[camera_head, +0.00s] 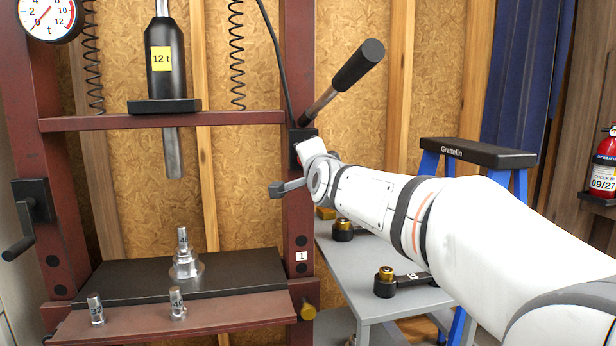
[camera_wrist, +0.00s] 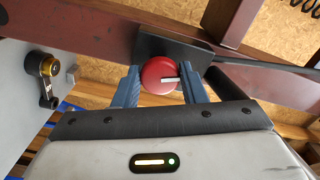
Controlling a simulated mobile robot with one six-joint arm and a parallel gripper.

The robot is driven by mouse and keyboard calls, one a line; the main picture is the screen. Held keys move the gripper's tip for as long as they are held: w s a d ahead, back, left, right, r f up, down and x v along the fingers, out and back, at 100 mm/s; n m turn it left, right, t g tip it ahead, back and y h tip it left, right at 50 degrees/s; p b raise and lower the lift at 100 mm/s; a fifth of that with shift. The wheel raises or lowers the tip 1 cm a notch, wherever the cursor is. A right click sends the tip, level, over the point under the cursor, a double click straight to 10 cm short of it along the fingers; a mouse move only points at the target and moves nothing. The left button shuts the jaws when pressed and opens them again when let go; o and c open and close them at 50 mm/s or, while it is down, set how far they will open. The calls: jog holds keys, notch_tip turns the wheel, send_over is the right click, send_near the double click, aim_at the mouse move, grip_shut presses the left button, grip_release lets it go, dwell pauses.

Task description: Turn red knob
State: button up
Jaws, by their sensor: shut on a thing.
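The red knob (camera_wrist: 160,74) is round with a white mark pointing right. It sits on a black box (camera_wrist: 170,46) fixed to the dark red press frame. In the wrist view, the two blue-grey fingers of my gripper (camera_wrist: 160,84) stand on either side of the knob, shut on it. In the head view, my gripper (camera_head: 300,160) is at the black box on the right post of the press; my wrist hides most of the knob there.
A black-handled lever (camera_head: 358,65) rises from the box. A grey table (camera_head: 360,258) with black-and-brass parts stands beneath my arm. The press bed (camera_head: 120,282) holds metal pieces (camera_head: 184,258). A blue-legged stand (camera_head: 465,152) and a fire extinguisher (camera_head: 604,168) are at right.

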jog(key=shift+m+b, duration=0.9)
jog(key=shift+m, duration=1)
jog(key=o, duration=1)
jog(key=v, duration=0.7)
jog(key=shift+s+d, duration=0.15)
jog(key=shift+s, duration=0.2)
jog(key=shift+r, duration=0.1)
